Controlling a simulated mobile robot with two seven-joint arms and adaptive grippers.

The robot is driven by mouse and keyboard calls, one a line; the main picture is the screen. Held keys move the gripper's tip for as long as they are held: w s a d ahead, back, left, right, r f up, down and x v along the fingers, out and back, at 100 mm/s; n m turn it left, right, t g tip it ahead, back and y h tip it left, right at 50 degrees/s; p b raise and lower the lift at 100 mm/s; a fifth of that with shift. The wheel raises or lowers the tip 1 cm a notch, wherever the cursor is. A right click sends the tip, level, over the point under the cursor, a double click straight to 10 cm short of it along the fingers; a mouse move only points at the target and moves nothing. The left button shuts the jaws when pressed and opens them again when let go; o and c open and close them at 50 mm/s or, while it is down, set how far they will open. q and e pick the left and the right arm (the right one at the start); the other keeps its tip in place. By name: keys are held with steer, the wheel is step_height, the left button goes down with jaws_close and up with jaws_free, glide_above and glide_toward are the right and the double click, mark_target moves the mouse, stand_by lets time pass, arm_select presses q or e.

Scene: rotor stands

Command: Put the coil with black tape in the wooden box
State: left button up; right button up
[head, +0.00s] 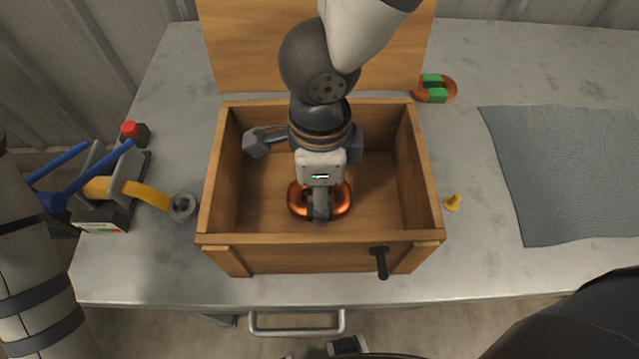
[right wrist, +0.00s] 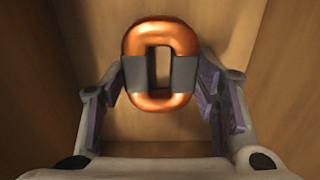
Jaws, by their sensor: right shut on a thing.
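The copper-orange coil with black tape (right wrist: 160,98) is a rounded loop with dark tape bands on its two long sides. My right gripper (right wrist: 170,92) is shut on it, with the purple-lined fingers at the taped sides. In the head view the coil (head: 298,203) is inside the wooden box (head: 320,259), low near the front wall, and my right gripper (head: 320,212) points down over it. The gripper partly covers the coil there. I cannot tell whether the coil touches the box floor. My left arm shows at the left edge, but its gripper is out of frame.
The box lid (head: 225,45) stands open behind. Another coil with green tape (head: 436,88) lies at the right rear. A yellow peg (head: 453,202), a grey mat (head: 565,170), a red button (head: 128,129) and a blue-handled fixture (head: 95,190) are around the box.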

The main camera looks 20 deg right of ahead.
steer(key=o, duration=1.5)
arm_select(q)
steer(key=shift+w+r+t+p, duration=0.5)
steer(key=shift+w+r+p, duration=0.3)
steer(key=shift+w+r, duration=0.35)
arm_select(e)
step_height(320, 180, up, 12)
steer(key=shift+r, duration=0.1)
